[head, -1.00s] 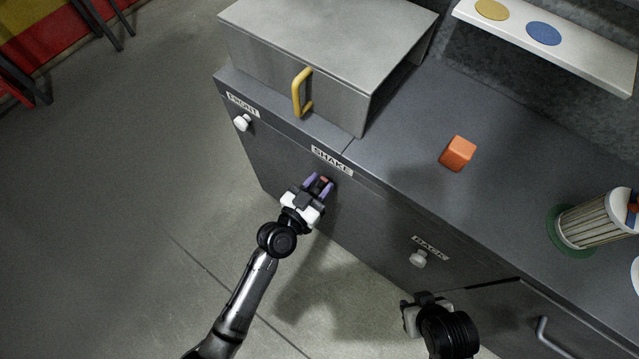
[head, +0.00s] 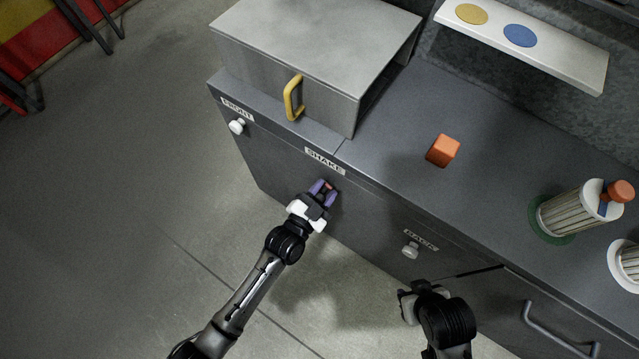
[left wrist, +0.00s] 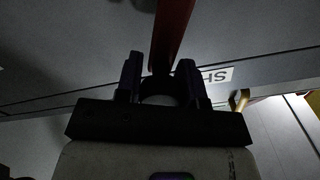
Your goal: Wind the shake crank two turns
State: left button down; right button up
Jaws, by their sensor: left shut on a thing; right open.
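The shake crank (head: 329,185) is a small reddish handle on the cabinet front just below the SHAKE label (head: 325,161). It is mostly hidden by my left gripper (head: 323,190), which is shut on it with its purple fingers. In the left wrist view the crank's dark red bar (left wrist: 172,35) runs up from between the fingertips of my left gripper (left wrist: 160,75). My right gripper (head: 414,297) hangs in front of the cabinet below the BACK label. It is open and its fingers are hard to make out.
White knobs sit under the FRONT (head: 237,126) and BACK (head: 410,250) labels. A grey oven with a yellow handle (head: 292,98) stands on the counter. An orange cube (head: 443,150) and a ribbed canister (head: 573,213) stand to its right.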

pick_arm(q)
jog(key=shift+s+d+f+m+p, duration=0.3)
jog(key=shift+m+p, duration=0.25)
jog(key=shift+m, duration=0.25)
jog(key=shift+d, duration=0.1)
jog(key=c, duration=0.8)
grip_release()
jog(key=shift+s+a, duration=0.25)
jog(key=shift+s, duration=0.05)
jog(key=p+v, duration=0.3)
jog(key=v, duration=1)
jog(key=shift+p, duration=0.3)
